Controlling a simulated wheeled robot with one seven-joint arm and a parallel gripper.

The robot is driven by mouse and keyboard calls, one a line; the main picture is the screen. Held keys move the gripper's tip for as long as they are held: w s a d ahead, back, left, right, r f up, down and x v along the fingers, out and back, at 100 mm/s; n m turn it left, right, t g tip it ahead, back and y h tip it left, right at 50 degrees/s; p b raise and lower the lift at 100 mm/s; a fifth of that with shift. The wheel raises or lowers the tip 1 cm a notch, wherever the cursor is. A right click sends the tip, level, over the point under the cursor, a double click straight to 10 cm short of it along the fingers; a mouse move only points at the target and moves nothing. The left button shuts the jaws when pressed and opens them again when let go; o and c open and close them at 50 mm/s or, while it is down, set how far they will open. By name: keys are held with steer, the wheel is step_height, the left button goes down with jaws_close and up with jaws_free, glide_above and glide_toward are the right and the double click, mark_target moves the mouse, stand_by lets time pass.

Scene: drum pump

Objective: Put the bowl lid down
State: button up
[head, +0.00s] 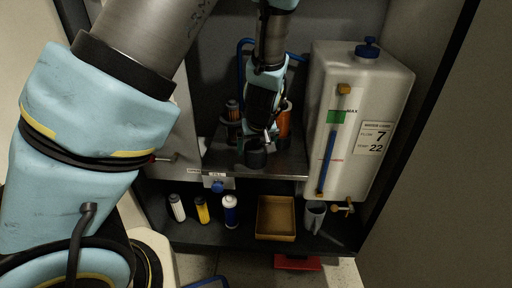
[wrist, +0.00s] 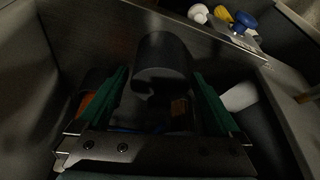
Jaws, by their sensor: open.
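A dark cylindrical piece, which looks like the bowl lid (head: 256,158), stands on the steel shelf (head: 284,166) near its front edge. In the wrist view the dark lid (wrist: 163,62) lies between and beyond the green fingers. My gripper (head: 266,134) is just above and behind the lid, pointing down. In the wrist view my gripper (wrist: 161,88) is open, with a finger on either side of the lid. Whether a finger touches the lid cannot be told. The lid's underside is hidden.
An orange cylinder (head: 284,124) and a dark ribbed cartridge (head: 233,112) stand close behind on the shelf. A white tank (head: 357,95) stands right. Below are several small cartridges (head: 202,210), a brown tray (head: 276,235) and a grey cup (head: 315,215).

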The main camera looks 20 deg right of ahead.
steer(key=d+p+v, duration=0.1)
steer(key=p+v, duration=0.3)
steer(key=v, duration=0.8)
steer(key=shift+a+r, duration=0.15)
steer(key=shift+a, duration=0.3)
steer(key=shift+a, duration=0.1)
steer(key=a+r+g, duration=0.1)
steer(key=a+r, duration=0.1)
steer(key=a, duration=1.2)
steer(key=a+r+n+g, duration=0.1)
steer(key=a+r, duration=0.1)
steer(key=a, duration=1.3)
steer(key=shift+w+r+g+y, duration=0.35)
steer(key=shift+w+g+y, duration=0.05)
step_height(320, 180, up, 18)
steer(key=p, duration=1.7)
steer(key=shift+f+p, duration=0.2)
steer(key=shift+p, duration=0.2)
